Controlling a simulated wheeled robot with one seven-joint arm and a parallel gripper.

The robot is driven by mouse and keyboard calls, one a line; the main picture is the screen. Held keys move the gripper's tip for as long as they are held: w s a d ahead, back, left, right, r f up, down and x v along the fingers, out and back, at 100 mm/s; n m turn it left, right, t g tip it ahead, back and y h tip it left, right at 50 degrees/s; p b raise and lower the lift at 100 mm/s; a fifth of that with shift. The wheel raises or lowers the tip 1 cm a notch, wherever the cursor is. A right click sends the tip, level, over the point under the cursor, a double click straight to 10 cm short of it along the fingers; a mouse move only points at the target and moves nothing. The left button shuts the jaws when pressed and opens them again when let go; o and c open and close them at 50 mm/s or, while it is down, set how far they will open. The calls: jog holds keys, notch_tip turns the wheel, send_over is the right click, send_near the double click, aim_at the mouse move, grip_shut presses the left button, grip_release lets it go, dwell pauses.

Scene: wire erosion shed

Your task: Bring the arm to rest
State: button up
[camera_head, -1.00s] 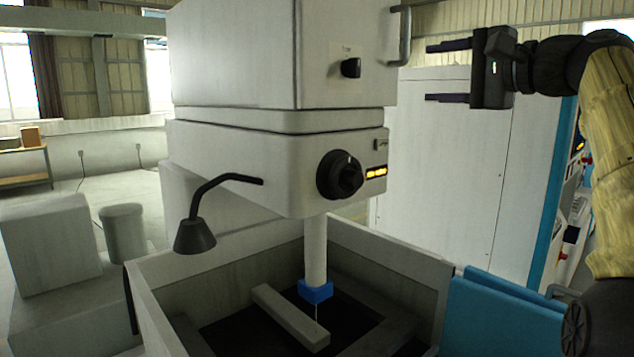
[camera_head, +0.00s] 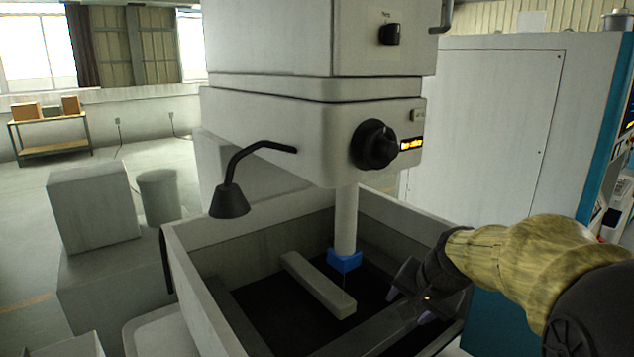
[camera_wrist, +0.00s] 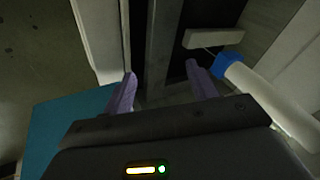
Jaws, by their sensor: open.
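My gripper (camera_head: 408,292) is at the right side of the machine's tank in the head view, low over or near its right wall. My arm comes in from the right edge, its forearm in a yellowish sleeve. In the wrist view my gripper (camera_wrist: 162,90) shows two purple fingers set wide apart with nothing between them. The jaws are open and empty. In the head view the fingers are partly hidden by the wrist, so I cannot tell their exact height above the tank.
The wire machine's head (camera_head: 310,130) hangs over the open tank (camera_head: 205,300). Its white column ends in a blue block (camera_head: 344,261), also in the wrist view (camera_wrist: 228,63). A black lamp (camera_head: 230,201) hangs left. A white cabinet (camera_head: 480,130) stands behind right.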

jog(key=s+a+f+n+g+h, duration=0.1)
jog(key=s+a+f+n+g, duration=0.1)
jog(key=s+f+n, duration=0.5)
jog(key=s+f, duration=0.6)
jog(key=s, duration=0.2)
jog(key=shift+s+a+g+h, duration=0.15)
jog(key=shift+a+g+h, duration=0.2)
jog(key=shift+g+h, duration=0.05)
jog(key=shift+f, duration=0.1)
jog(key=shift+c, duration=0.2)
